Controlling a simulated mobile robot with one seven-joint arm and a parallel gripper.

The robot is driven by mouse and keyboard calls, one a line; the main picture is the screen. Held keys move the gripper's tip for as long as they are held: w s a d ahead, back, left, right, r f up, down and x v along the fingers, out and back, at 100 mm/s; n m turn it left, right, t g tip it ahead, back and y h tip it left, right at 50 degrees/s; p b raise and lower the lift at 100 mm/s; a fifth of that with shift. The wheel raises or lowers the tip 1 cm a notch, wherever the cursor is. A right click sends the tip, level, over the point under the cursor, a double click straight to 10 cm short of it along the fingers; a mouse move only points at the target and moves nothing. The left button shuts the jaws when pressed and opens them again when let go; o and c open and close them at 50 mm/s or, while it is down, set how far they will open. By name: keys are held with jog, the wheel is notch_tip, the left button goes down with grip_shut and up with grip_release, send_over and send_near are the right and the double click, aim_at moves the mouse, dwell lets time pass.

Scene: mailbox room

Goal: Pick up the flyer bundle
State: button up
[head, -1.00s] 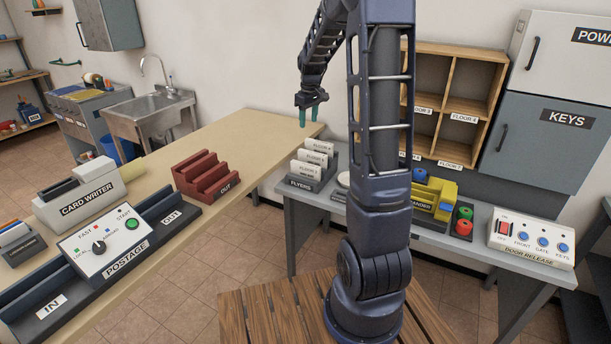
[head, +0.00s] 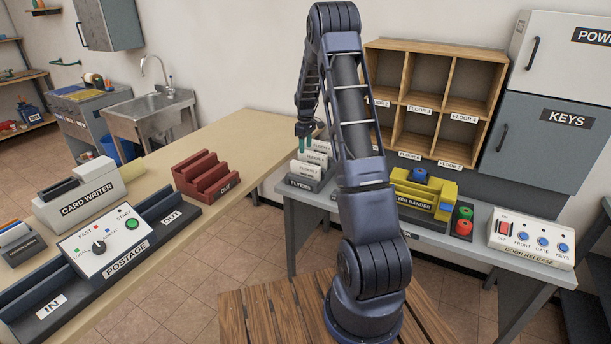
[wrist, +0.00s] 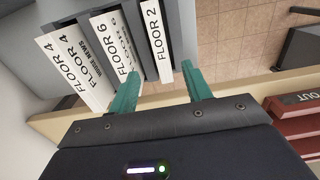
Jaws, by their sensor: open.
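The flyer bundles are white slabs with floor labels, standing upright in the grey FLYERS rack (head: 304,184) on the grey table. In the wrist view a FLOOR 2 bundle (wrist: 157,40) stands apart from the FLOOR 6 bundle (wrist: 112,45) and the FLOOR 4 bundle (wrist: 65,65). My gripper (head: 305,138) is over the back of the rack. Its teal fingers are open and empty in the wrist view (wrist: 160,72), and the FLOOR 2 bundle lies in line with the gap between them. The fingers' height above the bundles is hard to tell.
Right of the rack are a yellow bander (head: 428,192), red and green spools (head: 464,220) and the door release panel (head: 531,240). Wooden pigeonholes (head: 437,100) stand behind. The left counter (head: 232,138) holds a red OUT rack (head: 208,176).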

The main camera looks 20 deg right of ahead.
aim_at(306, 164)
notch_tip(306, 164, down, 10)
jog(key=shift+r, duration=0.2)
dwell(0.3)
grip_shut()
